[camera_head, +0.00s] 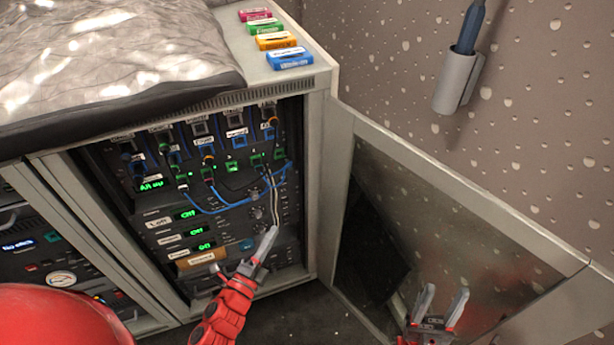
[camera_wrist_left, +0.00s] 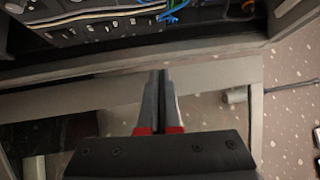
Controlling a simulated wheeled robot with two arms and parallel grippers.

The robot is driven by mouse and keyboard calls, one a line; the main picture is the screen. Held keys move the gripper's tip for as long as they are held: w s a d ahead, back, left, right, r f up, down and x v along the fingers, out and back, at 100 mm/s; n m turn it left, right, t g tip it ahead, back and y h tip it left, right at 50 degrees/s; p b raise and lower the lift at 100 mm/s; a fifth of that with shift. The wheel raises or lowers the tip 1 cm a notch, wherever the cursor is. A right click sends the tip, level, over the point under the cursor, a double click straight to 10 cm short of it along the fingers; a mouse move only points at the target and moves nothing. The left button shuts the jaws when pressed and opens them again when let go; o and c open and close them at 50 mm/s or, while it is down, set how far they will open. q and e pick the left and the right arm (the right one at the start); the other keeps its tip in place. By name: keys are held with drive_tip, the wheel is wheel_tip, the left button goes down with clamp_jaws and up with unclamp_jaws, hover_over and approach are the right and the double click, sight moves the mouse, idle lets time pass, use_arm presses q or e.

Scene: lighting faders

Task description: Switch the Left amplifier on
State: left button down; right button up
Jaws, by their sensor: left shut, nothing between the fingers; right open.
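The Left amplifier is the upper of three stacked rows in the open rack; its "Left" label (camera_head: 159,222) sits beside a small green-lit display (camera_head: 186,215) that appears to read "Off". The two rows below have similar green displays. My left gripper (camera_head: 269,238) is shut and empty, in front of the right part of the amplifier rows; I cannot tell whether it touches anything. It also shows in the left wrist view (camera_wrist_left: 162,78), fingers together. Its fingers hide part of the panel. My right gripper (camera_head: 441,300) is open and empty, in front of the open door.
The cabinet door (camera_head: 450,210) stands open to the right. Blue cables (camera_head: 235,204) hang across the rack above the amplifiers. A brown labelled strip (camera_head: 201,260) lies below them. Several coloured labelled blocks (camera_head: 289,58) lie on the cabinet top. A grey holder (camera_head: 457,84) is on the wall.

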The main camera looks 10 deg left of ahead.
use_arm(q)
drive_tip(key=shift+w+a+f+m+y, duration=0.3)
drive_tip(key=shift+w+a+f, duration=0.05)
drive_tip(key=shift+w+a, duration=0.1)
drive_tip(key=shift+w+d, duration=0.1)
approach(290, 179)
drive_tip(key=w+d, duration=0.1)
drive_tip(key=d, duration=0.2)
drive_tip(key=shift+w+a+r+p, duration=0.15)
drive_tip(key=shift+w+a, duration=0.35)
drive_tip(key=shift+w, duration=0.35)
drive_tip(key=shift+w+a+r+p, duration=0.15)
drive_tip(key=shift+w+a, duration=0.3)
drive_tip(key=shift+w, duration=0.35)
